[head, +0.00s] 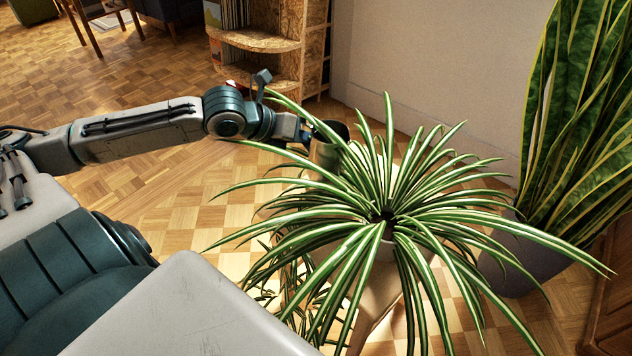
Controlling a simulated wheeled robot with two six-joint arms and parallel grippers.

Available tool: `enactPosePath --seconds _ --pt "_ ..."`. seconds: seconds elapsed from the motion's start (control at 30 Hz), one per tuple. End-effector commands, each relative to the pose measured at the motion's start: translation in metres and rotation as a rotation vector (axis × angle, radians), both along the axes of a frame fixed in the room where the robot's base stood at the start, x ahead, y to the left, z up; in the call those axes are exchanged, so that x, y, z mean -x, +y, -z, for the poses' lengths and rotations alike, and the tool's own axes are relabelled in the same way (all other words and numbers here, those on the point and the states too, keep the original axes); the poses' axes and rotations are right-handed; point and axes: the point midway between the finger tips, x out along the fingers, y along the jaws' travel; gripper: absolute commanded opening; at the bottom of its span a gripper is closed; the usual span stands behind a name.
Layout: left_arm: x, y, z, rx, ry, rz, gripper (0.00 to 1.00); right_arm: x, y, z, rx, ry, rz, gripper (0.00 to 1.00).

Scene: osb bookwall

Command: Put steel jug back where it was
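The steel jug (327,150) is at the end of my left arm, just behind the spider plant's upper left leaves. It looks dark and metallic, and leaves cover its lower right part. My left gripper (306,134) is at the jug's left side and appears shut on it, with the fingertips partly hidden. The jug is held up in the air beside the plant. My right gripper is not in view.
A spider plant (385,200) in a pale pot on a stand fills the middle, its leaves spreading wide. A tall snake plant (585,130) stands in a grey pot at right. An OSB shelf (262,42) is behind. Parquet floor is open at left.

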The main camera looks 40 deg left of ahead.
Motion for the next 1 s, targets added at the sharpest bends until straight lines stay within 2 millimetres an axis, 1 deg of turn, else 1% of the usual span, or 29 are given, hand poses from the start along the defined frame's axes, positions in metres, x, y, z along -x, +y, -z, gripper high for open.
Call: enactPosePath --seconds 0.03,0.1,0.2,0.37,0.6,0.83,0.87,0.93,0.97,1.0 --pt "0.0 -0.001 0.015 0.008 0.0 -0.002 0.0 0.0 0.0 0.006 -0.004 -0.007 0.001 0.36" --pt "0.0 0.0 0.027 0.007 0.001 -0.003 0.0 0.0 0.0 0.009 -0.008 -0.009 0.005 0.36" --pt "0.0 0.0 0.038 0.004 -0.001 -0.003 0.0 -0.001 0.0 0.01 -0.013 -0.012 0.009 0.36" --pt "0.0 0.0 0.047 0.003 -0.001 -0.002 0.0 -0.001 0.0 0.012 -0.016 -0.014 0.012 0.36" --pt "0.0 0.0 0.079 0.004 0.001 -0.003 0.0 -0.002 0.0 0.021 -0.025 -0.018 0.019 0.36" --pt "0.0 0.0 0.08 -0.001 0.001 -0.002 0.0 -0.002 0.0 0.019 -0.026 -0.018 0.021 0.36" --pt "0.0 0.001 0.081 -0.001 0.001 -0.003 0.12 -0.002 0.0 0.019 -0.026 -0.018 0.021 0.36" --pt "0.0 0.001 0.08 -0.001 0.001 -0.002 0.26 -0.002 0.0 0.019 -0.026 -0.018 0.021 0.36" --pt "0.0 0.001 0.08 -0.001 0.001 -0.002 0.28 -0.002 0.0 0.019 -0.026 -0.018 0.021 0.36" --pt "0.0 0.001 0.08 -0.001 0.001 -0.002 0.28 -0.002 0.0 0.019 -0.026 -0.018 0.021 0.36"
